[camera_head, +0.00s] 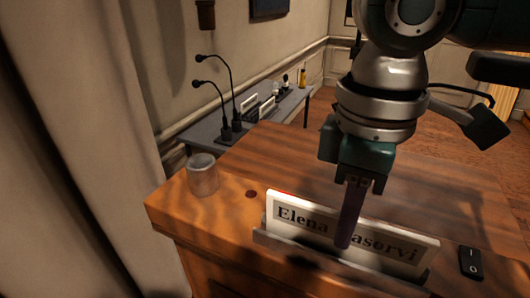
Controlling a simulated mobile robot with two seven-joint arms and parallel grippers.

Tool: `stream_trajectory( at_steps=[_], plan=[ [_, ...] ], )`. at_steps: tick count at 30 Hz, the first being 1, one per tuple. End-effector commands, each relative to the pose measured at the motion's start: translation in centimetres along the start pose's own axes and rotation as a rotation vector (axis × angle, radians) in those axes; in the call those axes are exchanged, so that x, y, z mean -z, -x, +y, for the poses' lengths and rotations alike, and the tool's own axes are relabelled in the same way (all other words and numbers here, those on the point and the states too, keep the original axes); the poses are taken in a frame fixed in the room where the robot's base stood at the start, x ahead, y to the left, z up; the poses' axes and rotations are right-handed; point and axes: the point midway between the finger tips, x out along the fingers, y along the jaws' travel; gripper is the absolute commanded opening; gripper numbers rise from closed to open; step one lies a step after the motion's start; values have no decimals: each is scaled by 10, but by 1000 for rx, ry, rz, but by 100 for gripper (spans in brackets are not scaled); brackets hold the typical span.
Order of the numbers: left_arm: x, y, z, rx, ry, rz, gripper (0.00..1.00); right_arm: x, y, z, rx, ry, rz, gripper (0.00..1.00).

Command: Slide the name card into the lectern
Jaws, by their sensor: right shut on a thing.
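The white name card (298,218) with dark lettering starting "Elena" stands nearly upright on the wooden lectern (232,224). My right gripper (345,235) comes down from above and is shut on the card near its middle, hiding some letters. A grey card holder (300,262) with a long front lip runs along the card's lower edge. The card's bottom is hidden behind this lip, and I cannot tell how deep it sits. My left gripper is not in view.
A clear glass (202,175) stands at the lectern's left corner. A black switch (470,263) lies at the right. Behind stands a grey side table (195,131) with two gooseneck microphones (222,85). A pale curtain (85,150) hangs at left.

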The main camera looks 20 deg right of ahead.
Motion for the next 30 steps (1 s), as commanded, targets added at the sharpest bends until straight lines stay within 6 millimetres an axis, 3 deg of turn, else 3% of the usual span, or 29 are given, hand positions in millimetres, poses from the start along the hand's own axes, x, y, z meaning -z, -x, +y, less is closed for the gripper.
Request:
stream_trajectory(
  at_steps=[8, 9, 18, 26, 30],
  plan=[
    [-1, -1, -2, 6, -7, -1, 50, 0, -7, 0, 1, 0, 0, 0],
    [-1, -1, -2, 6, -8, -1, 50, 0, -7, 0, 1, 0, 0, 12],
    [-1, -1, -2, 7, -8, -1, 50, 0, -7, 0, 0, 0, 0, 46],
    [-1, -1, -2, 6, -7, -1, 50, 0, -6, 0, 0, 0, 0, 46],
    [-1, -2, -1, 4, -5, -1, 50, 1, 7, 1, -1, 0, 4, 46]
  ],
)
